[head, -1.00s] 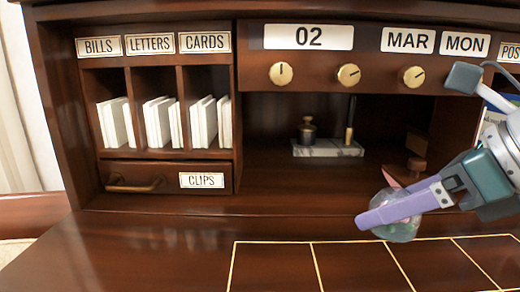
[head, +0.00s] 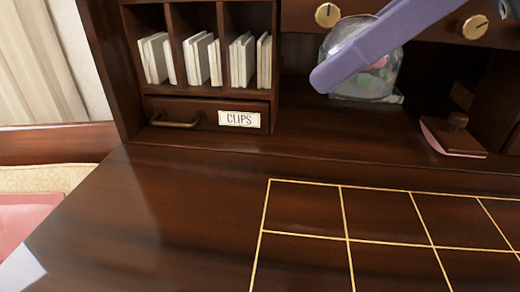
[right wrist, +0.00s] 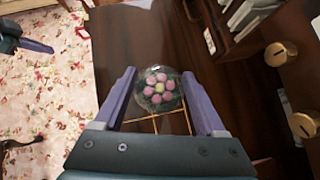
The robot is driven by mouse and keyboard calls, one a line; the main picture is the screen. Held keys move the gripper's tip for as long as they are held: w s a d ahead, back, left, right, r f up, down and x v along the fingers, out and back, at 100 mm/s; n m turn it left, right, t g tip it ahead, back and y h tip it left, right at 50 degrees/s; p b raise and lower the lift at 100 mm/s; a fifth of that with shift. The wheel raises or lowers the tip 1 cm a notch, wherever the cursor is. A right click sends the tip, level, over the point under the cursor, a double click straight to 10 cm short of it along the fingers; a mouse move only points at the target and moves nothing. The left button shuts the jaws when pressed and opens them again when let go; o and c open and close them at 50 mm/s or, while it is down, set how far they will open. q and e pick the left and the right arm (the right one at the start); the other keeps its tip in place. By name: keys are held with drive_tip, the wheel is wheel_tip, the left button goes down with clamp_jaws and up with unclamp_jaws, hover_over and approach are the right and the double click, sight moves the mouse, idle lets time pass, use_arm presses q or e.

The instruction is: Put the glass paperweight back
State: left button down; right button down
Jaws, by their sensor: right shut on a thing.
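The glass paperweight (head: 384,82) is a clear dome with pink flowers and green inside. My right gripper (head: 345,62) is shut on it and holds it up in front of the desk's open middle nook; a purple finger crosses its front. In the right wrist view the paperweight (right wrist: 160,92) sits between both purple fingers (right wrist: 160,100), its pink flower facing the camera, over the dark desktop. My left gripper (right wrist: 35,46) shows partly at the left edge of the right wrist view, away from the desk; its opening is unclear.
Gold lines mark a grid (head: 345,215) on the bare desktop. A drawer labelled CLIPS (head: 205,115) is closed below slots of white cards (head: 205,58). A wooden blotter (head: 455,135) stands at the right of the nook. Brass knobs (head: 328,14) line the panel above.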

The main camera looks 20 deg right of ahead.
drive_tip(key=shift+s+a+r+n+g+y, duration=0.2)
drive_tip(key=shift+s+a+r+n, duration=0.15)
drive_tip(key=shift+s+r, duration=0.2)
drive_tip(key=shift+s+a+r+n+g+y, duration=0.25)
drive_tip(key=shift+s+r+n, duration=0.2)
drive_tip(key=shift+r, duration=0.2)
drive_tip(key=shift+s, duration=0.25)
wheel_tip(320, 180, down, 15)
drive_tip(key=shift+s+a+r+b, duration=0.1)
drive_tip(key=shift+b, duration=0.9)
drive_tip(key=shift+f, duration=2.4)
drive_tip(key=shift+f+b, duration=0.2)
drive_tip(key=shift+b, duration=0.15)
unclamp_jaws()
